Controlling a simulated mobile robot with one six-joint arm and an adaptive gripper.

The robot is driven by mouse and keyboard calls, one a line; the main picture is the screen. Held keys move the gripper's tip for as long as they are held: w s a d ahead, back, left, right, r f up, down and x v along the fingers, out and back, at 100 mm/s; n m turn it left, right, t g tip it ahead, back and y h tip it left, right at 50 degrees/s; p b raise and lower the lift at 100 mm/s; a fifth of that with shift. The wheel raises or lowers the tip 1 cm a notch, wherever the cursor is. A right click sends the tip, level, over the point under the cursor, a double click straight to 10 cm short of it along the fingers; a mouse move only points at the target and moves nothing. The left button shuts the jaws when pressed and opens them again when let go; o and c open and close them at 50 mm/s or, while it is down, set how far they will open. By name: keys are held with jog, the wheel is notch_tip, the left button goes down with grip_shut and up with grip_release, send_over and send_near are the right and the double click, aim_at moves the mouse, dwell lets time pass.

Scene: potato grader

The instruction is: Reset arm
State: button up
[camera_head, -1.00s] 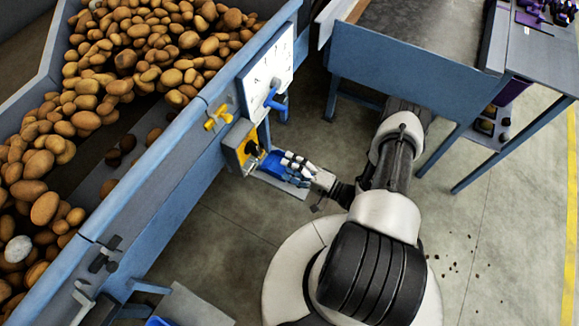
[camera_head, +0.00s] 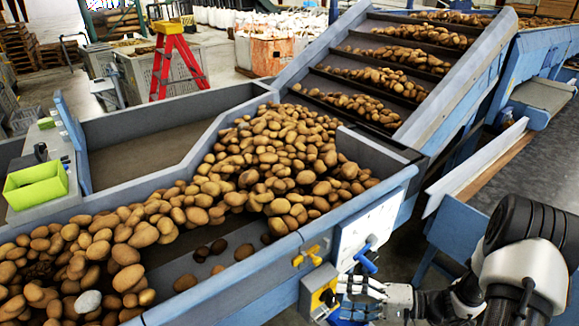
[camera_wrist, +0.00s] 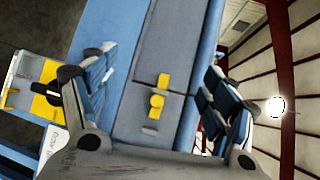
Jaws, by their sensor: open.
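My gripper (camera_head: 362,288) shows at the lower right of the head view, beside the yellow and grey control box (camera_head: 318,296) on the side of the potato hopper. Beyond the gap is the hopper's blue side with a yellow handle (camera_wrist: 158,97). The control box (camera_wrist: 48,78) is at the left there.
The hopper wall (camera_head: 255,270) stands close beside my gripper. A blue-framed conveyor (camera_head: 462,228) stands at the right. Potatoes (camera_head: 290,160) fill much of the hopper.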

jog(key=s+a+r+n+g+h, duration=0.3)
jog(key=s+a+r+g, duration=0.1)
jog(key=r, duration=0.5)
jog(key=s+d+r+t+h, duration=0.2)
jog(key=s+r+h, duration=0.4)
jog(key=s+r, duration=0.1)
jog(key=s+d+r+t+h, duration=0.1)
jog(key=s+r+t+h, duration=0.1)
jog(key=s+r+h, duration=0.4)
notch_tip(320, 180, up, 2)
jog(key=shift+s+d+n+t, duration=0.3)
jog(key=shift+s+d+n, duration=0.1)
jog(key=shift+s, duration=0.55)
jog(key=shift+c, duration=0.3)
